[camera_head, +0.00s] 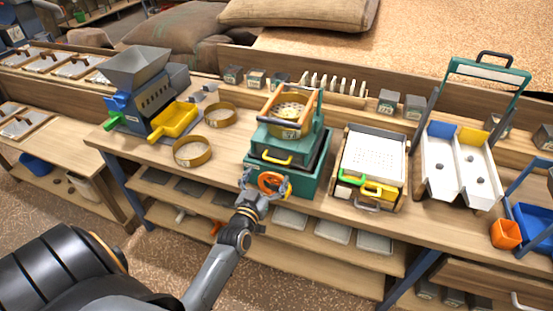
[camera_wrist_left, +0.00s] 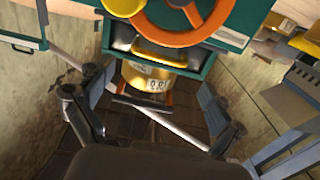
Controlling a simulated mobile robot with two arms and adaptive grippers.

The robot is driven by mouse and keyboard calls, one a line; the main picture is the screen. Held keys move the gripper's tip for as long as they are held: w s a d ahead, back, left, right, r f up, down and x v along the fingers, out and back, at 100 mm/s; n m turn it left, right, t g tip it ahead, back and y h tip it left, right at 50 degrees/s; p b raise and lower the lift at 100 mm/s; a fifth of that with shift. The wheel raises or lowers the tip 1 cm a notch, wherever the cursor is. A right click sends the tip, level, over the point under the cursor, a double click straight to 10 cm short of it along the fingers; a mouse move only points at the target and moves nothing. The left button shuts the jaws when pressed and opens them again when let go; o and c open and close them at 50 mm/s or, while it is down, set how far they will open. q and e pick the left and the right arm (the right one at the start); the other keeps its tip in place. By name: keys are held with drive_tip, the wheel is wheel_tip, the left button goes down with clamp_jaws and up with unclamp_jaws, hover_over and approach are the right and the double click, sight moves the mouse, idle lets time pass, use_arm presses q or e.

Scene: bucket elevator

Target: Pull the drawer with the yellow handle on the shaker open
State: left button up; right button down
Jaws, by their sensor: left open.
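The shaker (camera_head: 315,178) is a teal machine at the middle of the bench in the head view. Its drawer's yellow handle (camera_head: 277,158) is on the front, above an orange wheel (camera_head: 270,181). A brass sieve (camera_head: 284,131) sits on top in an orange frame. My left gripper (camera_head: 267,187) is open and empty, close in front of the wheel and below the handle in the picture. In the left wrist view, the open left fingers (camera_wrist_left: 155,90) spread on both sides, with the yellow handle (camera_wrist_left: 160,58) beyond and between them, apparently untouched. My right gripper is not in view.
A wooden-edged box with a white perforated tray (camera_head: 375,152) and green and yellow handles stands right of the shaker. Two brass rings (camera_head: 192,152) and a yellow scoop tray (camera_head: 174,120) lie left. A white divided chute (camera_head: 455,172) stands farther right. Grey trays fill the shelf below.

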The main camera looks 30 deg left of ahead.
sight(276, 161)
use_arm(q)
drive_tip(key=x, duration=0.7)
drive_tip(key=shift+p, duration=0.3)
